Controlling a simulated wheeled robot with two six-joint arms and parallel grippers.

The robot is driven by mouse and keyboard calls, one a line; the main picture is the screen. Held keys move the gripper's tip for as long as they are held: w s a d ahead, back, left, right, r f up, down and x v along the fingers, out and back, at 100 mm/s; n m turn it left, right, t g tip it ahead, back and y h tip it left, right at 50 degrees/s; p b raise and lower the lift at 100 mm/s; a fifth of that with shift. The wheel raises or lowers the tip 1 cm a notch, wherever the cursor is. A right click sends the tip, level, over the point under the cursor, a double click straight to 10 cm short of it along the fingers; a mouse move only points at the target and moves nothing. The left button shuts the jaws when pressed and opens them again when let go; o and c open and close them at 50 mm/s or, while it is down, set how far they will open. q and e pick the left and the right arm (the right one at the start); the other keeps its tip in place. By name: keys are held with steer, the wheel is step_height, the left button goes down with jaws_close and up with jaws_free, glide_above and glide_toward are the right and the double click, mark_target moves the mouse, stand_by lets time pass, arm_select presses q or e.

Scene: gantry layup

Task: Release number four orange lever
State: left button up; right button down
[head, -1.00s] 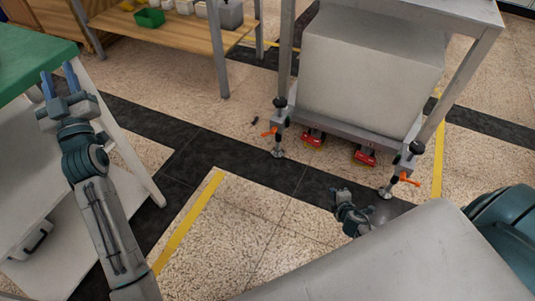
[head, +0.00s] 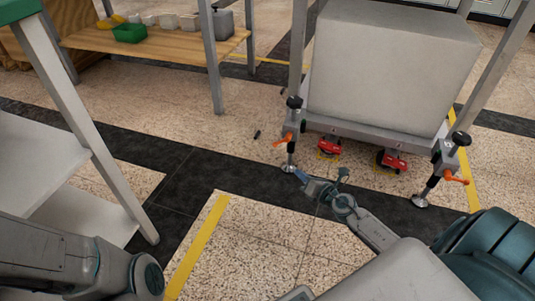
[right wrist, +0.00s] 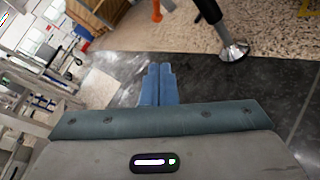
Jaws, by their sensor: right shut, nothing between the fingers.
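The trolley frame carries two visible orange levers in the head view, one on the left leg (head: 283,140) and one on the right leg (head: 455,178). I cannot read a number on either. My right gripper (head: 301,177) reaches in low, just below and right of the left lever, close to that leg's round foot (head: 289,168). Its blue fingers (right wrist: 158,84) are together and empty in the right wrist view. There the orange lever (right wrist: 157,10) hangs at the top edge, apart from the fingertips, with the foot (right wrist: 233,51) to the right. My left gripper is out of view.
Two red casters (head: 328,148) (head: 392,160) sit under the trolley beneath a large grey block (head: 390,70). A white shelf unit (head: 95,175) stands at left, a wooden bench (head: 150,45) behind. The floor between is mostly clear.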

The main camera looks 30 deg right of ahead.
mark_target(281, 142)
steer(key=d+r+b+x, duration=0.1)
steer(key=r+b+x, duration=0.1)
steer(key=x, duration=1.1)
steer(key=shift+w+d+r, duration=0.15)
steer(key=shift+w+d, duration=0.15)
